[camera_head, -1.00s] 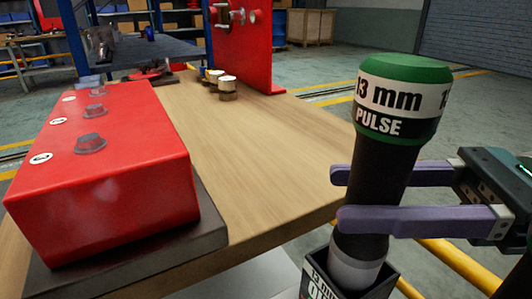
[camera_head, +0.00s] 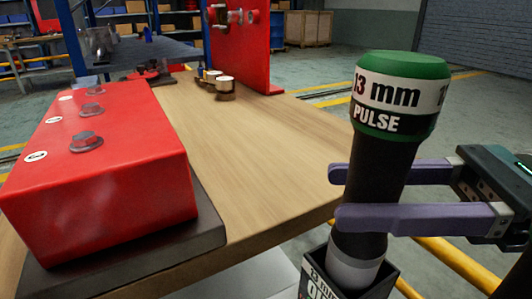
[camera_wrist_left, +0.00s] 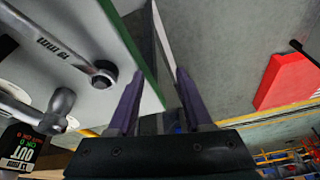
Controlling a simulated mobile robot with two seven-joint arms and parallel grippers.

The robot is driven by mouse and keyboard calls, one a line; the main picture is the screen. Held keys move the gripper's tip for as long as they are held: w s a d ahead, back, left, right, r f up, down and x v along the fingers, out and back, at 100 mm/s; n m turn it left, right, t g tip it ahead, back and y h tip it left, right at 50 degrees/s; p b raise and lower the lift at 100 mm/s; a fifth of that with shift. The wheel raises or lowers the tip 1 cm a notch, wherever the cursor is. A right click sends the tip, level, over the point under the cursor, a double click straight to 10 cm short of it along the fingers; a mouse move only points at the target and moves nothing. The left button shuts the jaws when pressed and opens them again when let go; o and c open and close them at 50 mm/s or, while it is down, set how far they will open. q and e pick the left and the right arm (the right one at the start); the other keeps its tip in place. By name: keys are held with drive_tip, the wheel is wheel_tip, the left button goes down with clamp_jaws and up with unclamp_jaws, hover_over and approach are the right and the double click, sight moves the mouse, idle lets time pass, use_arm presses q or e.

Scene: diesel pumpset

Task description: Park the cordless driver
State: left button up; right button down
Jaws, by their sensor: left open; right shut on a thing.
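The cordless driver (camera_head: 384,160) is a dark cylinder with a green cap and a white band reading "13 mm PULSE". It stands nearly upright at the right of the head view. My right gripper (camera_head: 338,195) is shut on its body with two purple fingers. The driver's grey lower end is at the mouth of a black square holder (camera_head: 376,287) labelled "13 mm". The holder's walls hide how deep the end sits. My left gripper (camera_wrist_left: 158,74) shows in the left wrist view, open and with nothing visible between its fingers.
A red block with bolts (camera_head: 100,185) sits on a dark plate on the wooden table (camera_head: 235,130). Small brass-coloured cylinders (camera_head: 226,88) and a red upright plate (camera_head: 242,50) stand farther back. A wrench (camera_wrist_left: 60,50) lies on a pale board beside my left gripper.

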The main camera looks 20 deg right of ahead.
use_arm(q)
drive_tip(key=shift+f+b, duration=0.35)
drive_tip(key=shift+b, duration=0.55)
use_arm(e)
drive_tip(key=shift+s+a+f, duration=0.15)
drive_tip(key=shift+f, duration=0.8)
drive_tip(key=c, duration=0.6)
unclamp_jaws()
drive_tip(key=o, duration=0.3)
drive_tip(key=shift+o, duration=0.2)
drive_tip(key=shift+f, duration=0.1)
